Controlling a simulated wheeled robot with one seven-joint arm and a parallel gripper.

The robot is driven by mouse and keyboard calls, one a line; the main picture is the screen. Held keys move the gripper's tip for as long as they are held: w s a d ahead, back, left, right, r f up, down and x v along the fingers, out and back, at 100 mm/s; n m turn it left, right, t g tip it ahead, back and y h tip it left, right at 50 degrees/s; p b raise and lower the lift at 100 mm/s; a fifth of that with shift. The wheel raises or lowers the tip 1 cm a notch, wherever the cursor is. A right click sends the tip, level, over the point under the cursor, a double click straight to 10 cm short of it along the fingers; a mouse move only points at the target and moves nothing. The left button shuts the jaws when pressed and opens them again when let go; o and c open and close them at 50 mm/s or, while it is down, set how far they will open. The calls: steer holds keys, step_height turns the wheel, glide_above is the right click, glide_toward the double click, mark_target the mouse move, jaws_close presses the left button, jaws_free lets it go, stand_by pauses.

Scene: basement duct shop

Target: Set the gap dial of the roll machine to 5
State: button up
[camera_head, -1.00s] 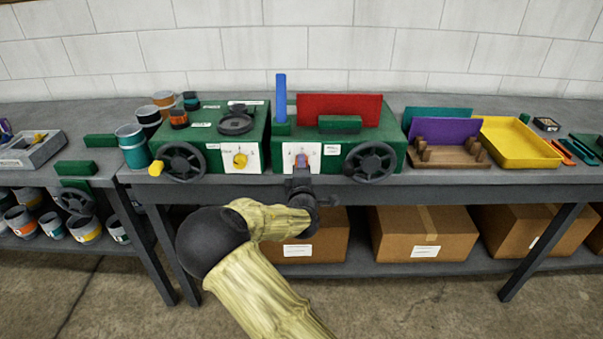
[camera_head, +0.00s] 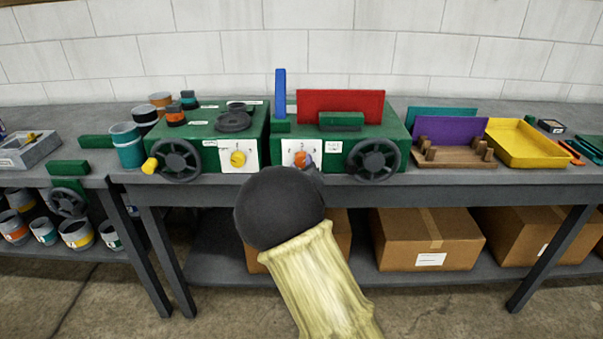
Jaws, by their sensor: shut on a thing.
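Two green machines stand side by side on the workbench. The right green machine (camera_head: 400,132) has a white scale plate with an orange dial (camera_head: 301,160) and a red sheet standing behind. The left green machine (camera_head: 262,126) has a white plate with a yellow dial (camera_head: 238,159). The labels are too small to tell which is the roll machine or what number a dial points to. My gripper (camera_head: 310,166) is at the right machine's orange dial, shut on it. My black arm joint hides most of the gripper.
Black handwheels flank the dials, one on the left machine (camera_head: 176,161) and one on the right machine (camera_head: 374,160). A wooden rack with a purple sheet (camera_head: 453,141) and a yellow tray (camera_head: 528,146) stand to the right. Cans stand at the left. Cardboard boxes (camera_head: 425,238) fill the lower shelf.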

steer(key=shift+f+m+b, duration=0.2)
steer(key=shift+m+b, duration=0.8)
steer(key=shift+m, duration=0.6)
steer(key=o, duration=1)
steer(key=shift+r, duration=0.1)
steer(key=s, duration=1.7)
steer(key=shift+s+a, duration=0.1)
steer(key=shift+s, duration=0.1)
